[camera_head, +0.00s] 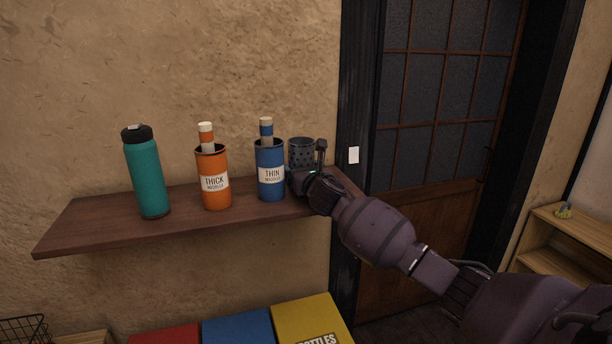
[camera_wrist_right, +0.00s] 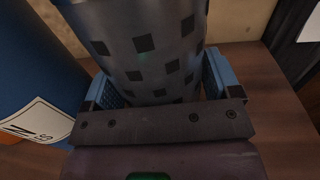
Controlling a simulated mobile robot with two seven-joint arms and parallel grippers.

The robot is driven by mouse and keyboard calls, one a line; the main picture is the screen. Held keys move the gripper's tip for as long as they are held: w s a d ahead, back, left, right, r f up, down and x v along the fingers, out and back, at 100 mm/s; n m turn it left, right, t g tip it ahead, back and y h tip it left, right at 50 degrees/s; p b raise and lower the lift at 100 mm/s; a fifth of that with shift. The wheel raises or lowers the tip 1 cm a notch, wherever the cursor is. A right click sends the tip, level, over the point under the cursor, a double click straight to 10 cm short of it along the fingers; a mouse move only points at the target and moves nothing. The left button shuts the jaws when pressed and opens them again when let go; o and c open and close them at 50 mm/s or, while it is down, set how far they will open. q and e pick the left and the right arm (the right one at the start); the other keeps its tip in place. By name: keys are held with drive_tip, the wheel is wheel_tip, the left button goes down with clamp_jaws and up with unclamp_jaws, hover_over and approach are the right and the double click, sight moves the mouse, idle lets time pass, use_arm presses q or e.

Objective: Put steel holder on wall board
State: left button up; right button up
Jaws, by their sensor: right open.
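The steel holder (camera_head: 301,151) is a grey cylinder with square holes. It stands on the right end of the wall board (camera_head: 110,228), a dark wooden shelf. My right gripper (camera_head: 311,174) is at the holder. In the right wrist view the holder (camera_wrist_right: 150,50) stands between the two blue-padded fingers (camera_wrist_right: 160,88) of my right gripper, which is open around its lower part. Whether the pads touch it is hard to tell. My left gripper is not in view.
A blue "THIN" canister (camera_head: 271,172) stands close left of the holder. An orange "THICK" canister (camera_head: 212,178) and a teal bottle (camera_head: 147,172) stand further left. Red, blue and yellow boxes (camera_head: 305,317) are below the board. A door (camera_head: 440,130) is at right.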

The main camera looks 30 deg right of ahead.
drive_tip(key=v, duration=1.2)
idle(0.5)
